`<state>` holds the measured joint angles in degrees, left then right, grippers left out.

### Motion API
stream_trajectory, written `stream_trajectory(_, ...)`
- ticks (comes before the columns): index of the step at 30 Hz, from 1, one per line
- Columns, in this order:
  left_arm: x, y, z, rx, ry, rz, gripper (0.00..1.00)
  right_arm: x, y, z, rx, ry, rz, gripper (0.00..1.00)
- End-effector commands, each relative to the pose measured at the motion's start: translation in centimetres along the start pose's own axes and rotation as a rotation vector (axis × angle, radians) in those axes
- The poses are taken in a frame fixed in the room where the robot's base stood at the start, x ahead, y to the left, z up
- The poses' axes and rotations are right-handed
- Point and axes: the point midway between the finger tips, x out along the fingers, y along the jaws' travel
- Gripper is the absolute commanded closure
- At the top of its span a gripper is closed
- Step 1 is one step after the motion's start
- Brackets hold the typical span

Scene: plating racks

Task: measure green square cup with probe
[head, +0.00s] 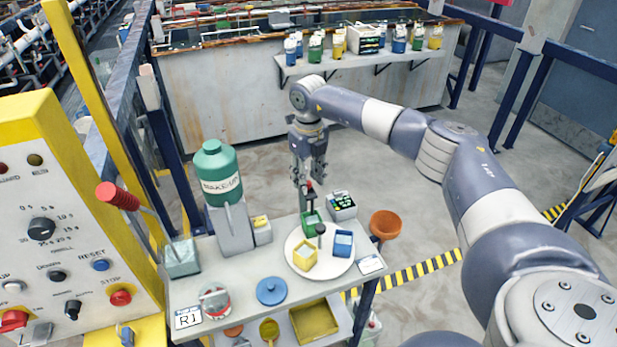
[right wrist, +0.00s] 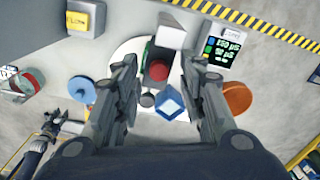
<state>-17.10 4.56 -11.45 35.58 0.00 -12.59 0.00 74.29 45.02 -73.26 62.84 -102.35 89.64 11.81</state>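The green square cup (head: 312,223) stands on the far side of a round white plate (head: 297,239) on the cart. The probe (head: 309,187), with a red knob on top, is upright at the cup; whether its tip is inside is hidden. My right gripper (head: 308,172) points down above the cup. In the right wrist view its fingers (right wrist: 160,95) are spread on either side of the red knob (right wrist: 158,73), with gaps at both sides. A small meter with a lit display (head: 342,204) stands behind the plate. My left gripper (right wrist: 53,124) shows small at the left.
A yellow cup (head: 305,257) and a blue cup (head: 343,243) share the plate, with a black knob (head: 320,229) between. A green bottle (head: 218,172) stands left, an orange bowl (head: 385,224) right. A blue lid (head: 270,290) lies in front. A control panel (head: 70,220) borders the left.

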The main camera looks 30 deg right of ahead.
Motion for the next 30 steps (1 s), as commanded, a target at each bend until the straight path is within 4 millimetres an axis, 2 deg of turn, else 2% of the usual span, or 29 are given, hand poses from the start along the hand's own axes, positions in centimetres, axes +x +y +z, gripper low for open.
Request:
stream_trajectory(4, 0.0, -0.2, 0.4, 0.000, -0.006, -0.003, 0.63, -0.5, 0.0, 0.0, -0.001, 0.000, 0.000, 0.63)
stream_trajectory(7, 0.0, -0.1, 0.3, 0.000, -0.005, -0.002, 0.63, -1.8, 0.0, 0.1, -0.001, -0.002, 0.001, 0.63)
stream_trajectory(15, 0.0, 0.0, 0.2, 0.000, -0.003, 0.000, 0.63, -7.5, 0.0, 0.0, 0.000, -0.004, 0.000, 0.63)
stream_trajectory(21, 0.0, 0.0, 0.2, 0.000, -0.003, 0.000, 0.63, -10.8, 0.0, -0.1, 0.000, -0.003, 0.000, 0.63)
stream_trajectory(25, 0.0, 0.0, 0.2, 0.000, -0.003, 0.000, 0.63, -11.8, 0.0, -0.1, 0.000, -0.002, 0.000, 0.63)
stream_trajectory(30, 0.0, 0.0, 0.2, 0.000, -0.003, 0.000, 0.63, -12.1, 0.0, -0.1, 0.000, 0.000, 0.000, 0.63)
